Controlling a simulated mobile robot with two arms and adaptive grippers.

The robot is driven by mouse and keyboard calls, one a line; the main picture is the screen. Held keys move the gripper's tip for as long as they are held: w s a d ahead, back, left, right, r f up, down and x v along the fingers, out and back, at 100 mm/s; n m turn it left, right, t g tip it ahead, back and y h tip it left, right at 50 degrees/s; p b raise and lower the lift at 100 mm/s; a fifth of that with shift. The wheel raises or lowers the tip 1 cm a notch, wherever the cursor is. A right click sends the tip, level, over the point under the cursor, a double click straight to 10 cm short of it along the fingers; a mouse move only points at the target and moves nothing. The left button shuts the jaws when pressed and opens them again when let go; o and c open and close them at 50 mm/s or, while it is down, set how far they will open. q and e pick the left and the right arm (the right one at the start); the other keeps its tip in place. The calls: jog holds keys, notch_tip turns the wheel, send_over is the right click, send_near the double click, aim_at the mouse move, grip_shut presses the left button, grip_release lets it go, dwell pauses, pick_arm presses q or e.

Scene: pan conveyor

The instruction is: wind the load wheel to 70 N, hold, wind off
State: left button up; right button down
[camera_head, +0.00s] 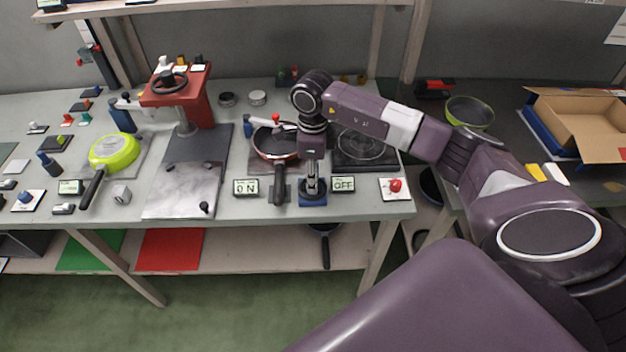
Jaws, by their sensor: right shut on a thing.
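My right gripper (313,186) points straight down at the front of the bench, just right of the pan handle. It is shut on the load wheel, which stands on a small blue base (313,202) and is mostly hidden by the fingers. The load display (245,187) to the left reads 0 N. A second display (343,184) to the right reads OFF. A dark frying pan (275,145) lies behind, its black handle (279,187) pointing to the front edge. My left gripper is not in view.
A red press (180,98) with a black handwheel (168,82) stands to the left. A green pan (114,150) lies farther left. A red button (396,186) sits right of the OFF display. A cardboard box (582,125) is on the right-hand bench.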

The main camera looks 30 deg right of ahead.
jog(key=m+b, duration=0.1)
jog(key=m, duration=0.3)
jog(key=shift+m, duration=0.3)
jog(key=m+b, duration=0.1)
jog(key=m, duration=0.3)
jog(key=shift+m, duration=0.3)
jog(key=m, duration=0.4)
jog(key=shift+m, duration=0.3)
jog(key=m, duration=0.4)
jog(key=shift+a, duration=0.1)
jog(key=m, duration=0.5)
jog(key=shift+w+r, duration=0.1)
jog(key=m, duration=0.4)
jog(key=shift+m, duration=0.3)
jog(key=m+p, duration=0.1)
jog(key=m, duration=0.3)
jog(key=shift+w+m+p, duration=0.1)
jog(key=shift+m+p, duration=0.5)
jog(key=shift+m, duration=1.5)
